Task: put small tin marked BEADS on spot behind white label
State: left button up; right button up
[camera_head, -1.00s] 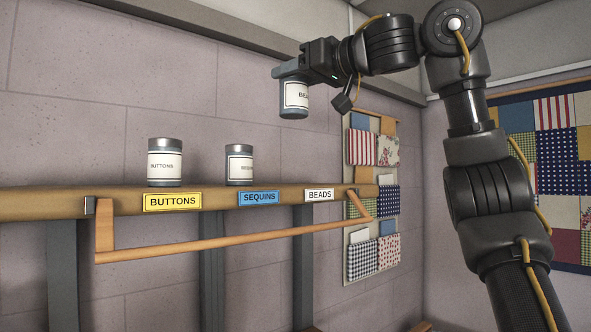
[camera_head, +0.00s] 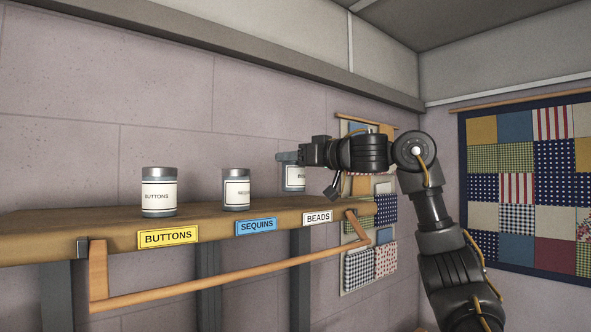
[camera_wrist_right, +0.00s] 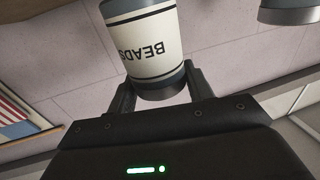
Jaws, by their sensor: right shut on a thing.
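The small tin marked BEADS (camera_head: 293,178) is upright in my right gripper (camera_head: 288,157), at the right end of the shelf behind the white BEADS label (camera_head: 317,217). Its base looks slightly above the wooden shelf top; contact cannot be told. In the right wrist view the tin (camera_wrist_right: 150,45) appears upside down between the two fingers, which are shut on it. The gripper hides part of its lid and label in the head view. My left gripper is not in view.
The BUTTONS tin (camera_head: 159,192) and SEQUINS tin (camera_head: 236,189) stand on the shelf (camera_head: 200,212) to the left, behind the yellow label (camera_head: 168,237) and blue label (camera_head: 256,227). A wooden rail (camera_head: 220,280) runs below the front edge. A fabric pocket hanging (camera_head: 383,212) is at the right.

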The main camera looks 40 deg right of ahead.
aim_at(303, 171)
notch_tip(303, 171, down, 2)
jog(key=shift+p, duration=0.45)
jog(key=shift+s+d+f, duration=0.15)
jog(key=shift+s+f, duration=0.05)
jog(key=shift+f, duration=0.25)
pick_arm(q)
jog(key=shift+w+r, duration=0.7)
pick_arm(e)
jog(key=shift+w+f, duration=0.1)
jog(key=shift+f, duration=0.15)
jog(key=o, duration=0.7)
jog(key=shift+a, duration=0.2)
jog(key=o, duration=0.3)
jog(key=shift+d, duration=0.15)
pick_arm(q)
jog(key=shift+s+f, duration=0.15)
pick_arm(e)
jog(key=shift+o, duration=0.2)
